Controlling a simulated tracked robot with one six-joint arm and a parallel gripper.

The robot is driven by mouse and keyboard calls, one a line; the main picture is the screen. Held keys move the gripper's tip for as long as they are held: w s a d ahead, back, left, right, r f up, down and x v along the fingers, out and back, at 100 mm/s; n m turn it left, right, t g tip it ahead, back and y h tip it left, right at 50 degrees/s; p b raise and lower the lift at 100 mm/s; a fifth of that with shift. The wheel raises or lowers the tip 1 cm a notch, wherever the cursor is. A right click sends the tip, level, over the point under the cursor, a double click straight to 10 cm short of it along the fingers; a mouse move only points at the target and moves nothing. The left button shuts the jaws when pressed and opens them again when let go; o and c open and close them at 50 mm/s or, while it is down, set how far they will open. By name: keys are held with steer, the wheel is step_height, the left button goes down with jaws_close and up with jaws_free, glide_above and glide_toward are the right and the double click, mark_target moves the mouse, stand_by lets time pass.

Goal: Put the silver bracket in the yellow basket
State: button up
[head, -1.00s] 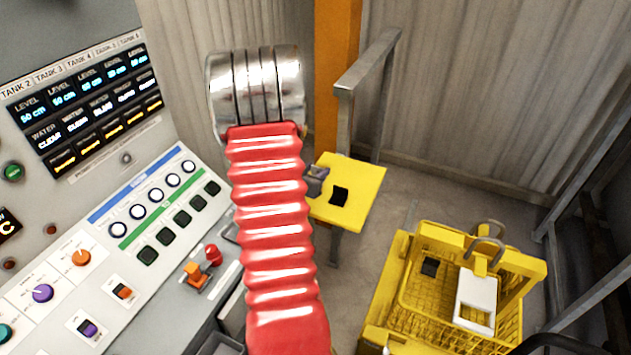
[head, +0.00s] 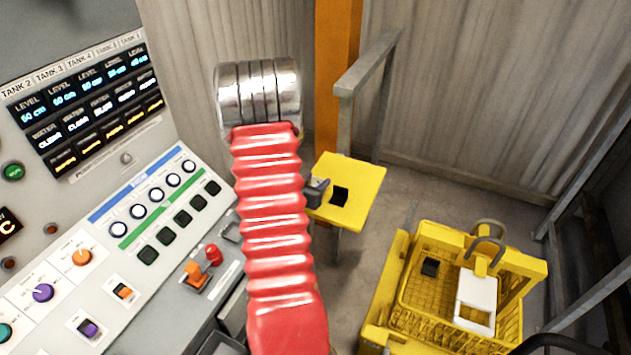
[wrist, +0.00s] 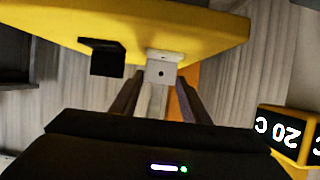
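The silver bracket (wrist: 161,72) shows in the wrist view as a pale, upright piece with a small dark hole, at the edge of the yellow table (wrist: 215,32). My gripper (wrist: 159,82) is open, with one finger on each side of the bracket's lower part; I see a gap beside it. In the head view my arm hides most of the gripper; a small grey part shows at the table's left edge, and I cannot tell bracket from gripper there. The yellow basket (head: 413,318) stands at the lower right of the head view, apart from the table.
A black bracket (wrist: 103,57) sits left of the silver one. The basket holds a black piece (head: 430,267) and a white plate (head: 477,300) and has grey hooks on top. A control panel (head: 110,200) fills the left side. A grey railing (head: 368,62) stands behind the table.

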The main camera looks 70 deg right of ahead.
steer(key=o, duration=0.4)
steer(key=shift+c, duration=0.2)
steer(key=shift+r, duration=0.15)
steer(key=v, duration=1.2)
stand_by(0.5)
